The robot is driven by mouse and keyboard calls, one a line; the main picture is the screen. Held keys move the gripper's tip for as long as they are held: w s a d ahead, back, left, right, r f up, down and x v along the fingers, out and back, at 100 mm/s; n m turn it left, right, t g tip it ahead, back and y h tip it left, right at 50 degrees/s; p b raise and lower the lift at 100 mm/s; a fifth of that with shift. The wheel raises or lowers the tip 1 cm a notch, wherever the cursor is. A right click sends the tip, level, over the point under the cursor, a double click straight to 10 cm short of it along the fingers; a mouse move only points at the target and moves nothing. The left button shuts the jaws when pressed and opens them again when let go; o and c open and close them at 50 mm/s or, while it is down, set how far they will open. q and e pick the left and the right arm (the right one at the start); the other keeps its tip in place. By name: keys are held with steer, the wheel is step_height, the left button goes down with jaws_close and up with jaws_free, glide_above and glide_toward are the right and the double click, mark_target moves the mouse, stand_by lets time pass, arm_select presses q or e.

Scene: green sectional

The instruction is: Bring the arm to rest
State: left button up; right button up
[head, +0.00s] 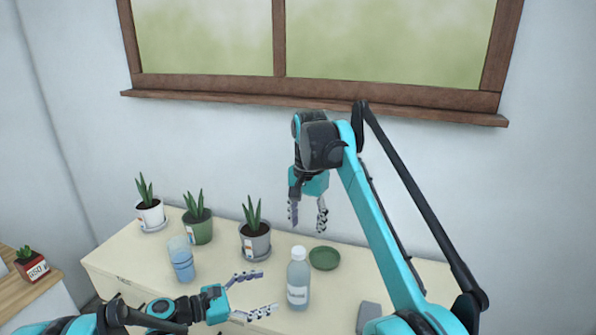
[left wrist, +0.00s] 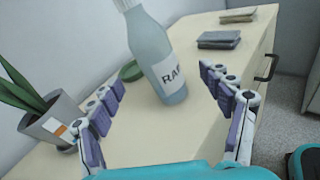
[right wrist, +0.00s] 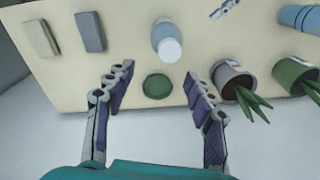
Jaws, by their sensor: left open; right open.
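My left gripper (head: 258,294) is open and empty, low over the cabinet top. Its fingers point right toward a labelled bottle (head: 298,280) with a white cap, which stands upright. In the left wrist view the bottle (left wrist: 157,55) shows beyond and between the open fingers (left wrist: 165,115). My right gripper (head: 308,212) is open and empty, raised above the back of the cabinet with its fingers pointing down. In the right wrist view a green dish (right wrist: 157,86) lies below, between its fingertips (right wrist: 157,85).
The pale cabinet top (head: 225,270) holds three potted plants, in white (head: 150,214), green (head: 198,227) and grey (head: 255,239) pots. A blue cup (head: 182,260) stands left of the bottle. Grey (right wrist: 90,32) and beige (right wrist: 42,38) flat items lie on the other side. A windowed wall stands behind.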

arm_select(q)
steer(key=s+m+g+y, duration=0.1)
steer(key=s+m+y, duration=0.6)
steer(key=s+m, duration=0.25)
arm_select(e)
steer(key=s+d+f+n+t, duration=0.3)
steer(key=s+d, duration=0.6)
steer(key=s, duration=0.2)
arm_select(q)
steer(key=s+a+f+m+y, duration=0.1)
steer(key=s+a+m+y, duration=0.6)
steer(key=s+m, duration=0.5)
steer(key=shift+s+a+f+t, duration=0.25)
steer(key=shift+s+a+t, duration=0.1)
steer(key=shift+a, duration=0.35)
arm_select(e)
steer(key=s+d+f+n+t, duration=0.1)
steer(key=s+d+f+n, duration=0.1)
steer(key=s+f, duration=0.6)
steer(key=s+d+f+n+t, duration=0.1)
steer(key=s+d+f, duration=0.3)
steer(key=s+f, duration=0.4)
steer(key=shift+s+d+f+n+t, duration=0.3)
steer(key=shift+s+d+n+t, duration=0.1)
steer(key=shift+t, duration=0.3)
